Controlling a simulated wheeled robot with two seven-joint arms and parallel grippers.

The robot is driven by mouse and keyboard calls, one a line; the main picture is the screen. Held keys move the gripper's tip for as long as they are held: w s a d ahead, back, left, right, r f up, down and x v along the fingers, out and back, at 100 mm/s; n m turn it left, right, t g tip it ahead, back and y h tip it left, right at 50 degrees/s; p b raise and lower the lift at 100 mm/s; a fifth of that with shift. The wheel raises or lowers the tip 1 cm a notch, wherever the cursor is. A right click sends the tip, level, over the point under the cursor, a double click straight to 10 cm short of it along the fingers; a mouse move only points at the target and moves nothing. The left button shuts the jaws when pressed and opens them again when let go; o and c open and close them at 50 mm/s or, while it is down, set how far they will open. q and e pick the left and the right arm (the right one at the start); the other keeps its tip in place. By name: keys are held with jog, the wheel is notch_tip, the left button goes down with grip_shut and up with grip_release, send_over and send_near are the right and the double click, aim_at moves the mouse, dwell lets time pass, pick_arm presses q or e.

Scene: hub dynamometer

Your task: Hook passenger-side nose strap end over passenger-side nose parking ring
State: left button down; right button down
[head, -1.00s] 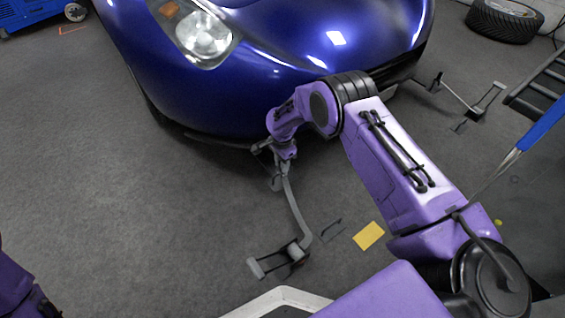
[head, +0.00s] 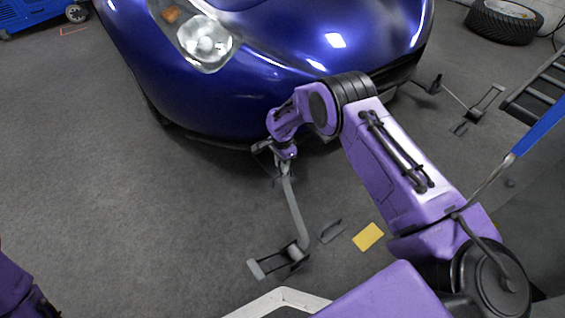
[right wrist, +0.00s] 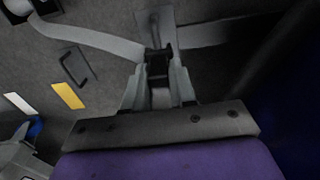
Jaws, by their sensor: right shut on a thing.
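My right gripper (head: 283,168) is low in front of the blue car's nose, below its front edge. In the right wrist view, my right gripper (right wrist: 158,88) is shut on a dark strap end (right wrist: 157,62). The grey strap (head: 295,210) runs from there down to a floor anchor (head: 280,262); the strap also shows in the right wrist view (right wrist: 95,38). A grey plate with an upright piece (right wrist: 154,22) lies just beyond the strap end; I cannot tell whether it is the parking ring or whether they touch. My left gripper is out of view.
The blue car (head: 270,70) fills the top. Another strap (head: 455,97) runs from its nose to a floor anchor (head: 488,100) at right.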

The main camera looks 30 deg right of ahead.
jog(key=shift+r, duration=0.1)
jog(key=shift+r+p, duration=2)
jog(key=shift+f, duration=0.1)
